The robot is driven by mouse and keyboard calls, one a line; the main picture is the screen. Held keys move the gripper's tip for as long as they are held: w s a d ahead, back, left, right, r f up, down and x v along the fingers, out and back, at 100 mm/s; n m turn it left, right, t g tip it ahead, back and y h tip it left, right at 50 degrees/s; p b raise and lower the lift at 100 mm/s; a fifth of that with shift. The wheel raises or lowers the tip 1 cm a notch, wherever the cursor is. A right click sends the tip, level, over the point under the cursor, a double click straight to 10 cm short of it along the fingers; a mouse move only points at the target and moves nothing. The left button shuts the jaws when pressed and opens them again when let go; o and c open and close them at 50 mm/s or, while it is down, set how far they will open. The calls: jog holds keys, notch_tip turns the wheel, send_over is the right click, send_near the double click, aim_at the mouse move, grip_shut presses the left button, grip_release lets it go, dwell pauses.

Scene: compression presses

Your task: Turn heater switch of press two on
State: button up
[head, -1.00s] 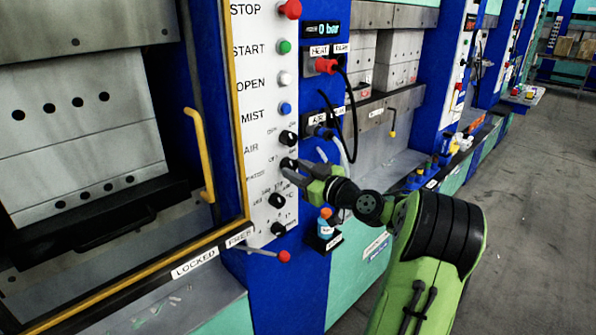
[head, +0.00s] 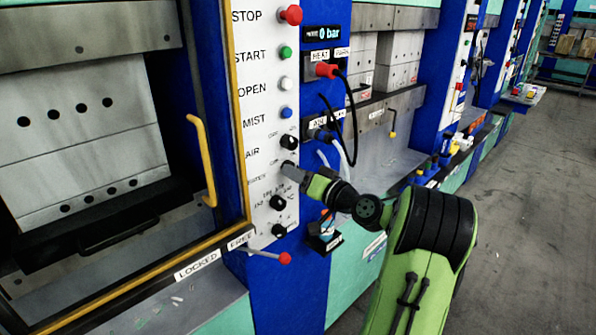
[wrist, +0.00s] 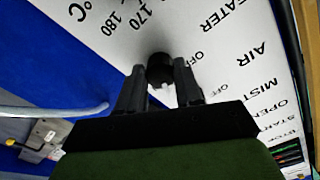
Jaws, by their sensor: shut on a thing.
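The heater switch (wrist: 159,66) is a black round knob on the white control panel (head: 258,110). In the wrist view it sits between my two fingertips, next to the words HEATER and OFF. My gripper (head: 289,170) reaches the panel from the right in the head view. Its fingers (wrist: 160,88) are shut on the knob. In the head view the fingers mostly hide the knob, and its pointer direction cannot be read. The air knob (head: 289,142) is just above and the temperature knob (head: 278,202) just below.
Push buttons, including the red stop button (head: 291,15), line the panel above. A yellow door handle (head: 203,160) stands to the left. A red-tipped lever (head: 284,258) sticks out below. Hoses (head: 347,130) hang to the right, close to my gripper.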

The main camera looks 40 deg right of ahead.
jog(key=shift+m+p, duration=0.45)
jog(key=shift+m, duration=0.75)
jog(key=o, duration=1)
jog(key=shift+o, duration=0.2)
jog(key=s+b, duration=0.1)
jog(key=s, duration=1.4)
jog(key=shift+s+d, duration=0.15)
jog(key=shift+s, duration=0.25)
